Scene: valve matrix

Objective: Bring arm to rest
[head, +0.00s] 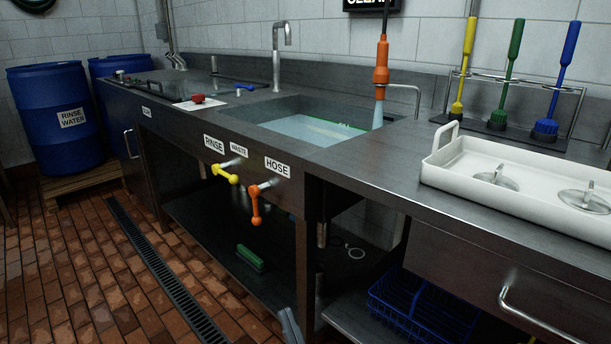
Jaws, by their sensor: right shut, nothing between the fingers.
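My right gripper (290,324) shows only as a small grey tip at the bottom edge, in front of the sink counter's leg. It is shut and empty, low and apart from the valve handles. My left gripper is out of view. The yellow handle (225,174) sits under the RINSE and WASTE labels, angled down to the right. The orange handle (256,204) beside the HOSE label hangs straight down. The orange hose nozzle (380,75) hangs above the sink (275,107), which holds water with a stream falling from the nozzle.
A white tray (434,176) stands on the right counter, with yellow, green and blue brushes (546,128) racked behind. A blue wire basket (420,310) and a green brush (251,258) sit below. Blue drums (55,118) stand at left. The tiled floor (90,280) is clear around a drain grate.

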